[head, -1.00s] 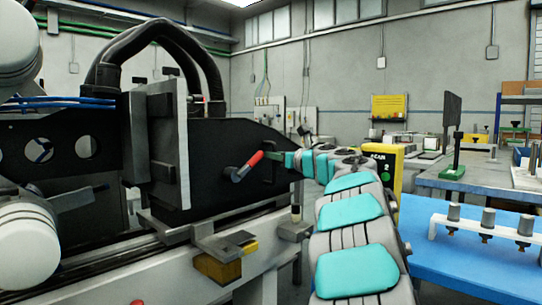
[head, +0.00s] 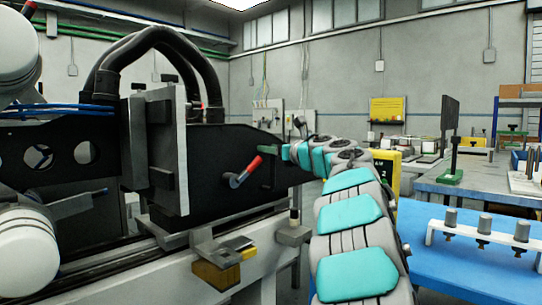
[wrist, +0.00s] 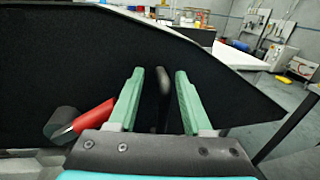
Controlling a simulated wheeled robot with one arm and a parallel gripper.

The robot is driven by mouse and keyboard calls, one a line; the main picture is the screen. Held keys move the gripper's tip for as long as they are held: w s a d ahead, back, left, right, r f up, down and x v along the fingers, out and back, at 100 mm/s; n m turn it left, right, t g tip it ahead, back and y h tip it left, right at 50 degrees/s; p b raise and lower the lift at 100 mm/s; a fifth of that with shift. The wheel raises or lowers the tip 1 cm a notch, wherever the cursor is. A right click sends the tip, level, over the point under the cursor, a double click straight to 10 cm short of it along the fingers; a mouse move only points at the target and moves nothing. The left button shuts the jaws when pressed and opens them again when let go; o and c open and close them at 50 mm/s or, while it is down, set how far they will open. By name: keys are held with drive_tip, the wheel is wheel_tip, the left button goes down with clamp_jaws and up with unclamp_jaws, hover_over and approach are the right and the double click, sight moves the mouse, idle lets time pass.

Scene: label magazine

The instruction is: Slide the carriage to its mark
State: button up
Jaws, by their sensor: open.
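The carriage (head: 215,150) is a dark block with a grey upright plate on its left, seated on a rail in the head view. A red-handled lever (head: 246,171) sticks out of its side and also shows in the wrist view (wrist: 82,119). My gripper (head: 268,151) is at the carriage's right part, its fingers mostly hidden in the head view. In the wrist view my gripper (wrist: 159,78) is open, with green fingers on either side of a dark upright bar (wrist: 163,95). Gaps show between bar and fingers. I cannot make out the mark.
A metal bracket with a brown and yellow block (head: 217,272) sits at the rail's front. A small grey block (head: 293,234) with a pin stands to its right. A blue table (head: 450,270) with a white rack (head: 480,232) is at the right. Black hoses arch behind the carriage.

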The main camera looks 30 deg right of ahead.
drive_tip(key=s+a+b, duration=0.1)
drive_tip(key=s+a, duration=0.1)
drive_tip(key=s, duration=0.5)
drive_tip(key=s+a+r+b, duration=0.1)
drive_tip(key=s+a, duration=0.2)
drive_tip(key=s, duration=0.5)
drive_tip(key=shift+a+r+b, duration=0.15)
drive_tip(key=shift+r+b, duration=0.1)
drive_tip(key=shift+b, duration=0.1)
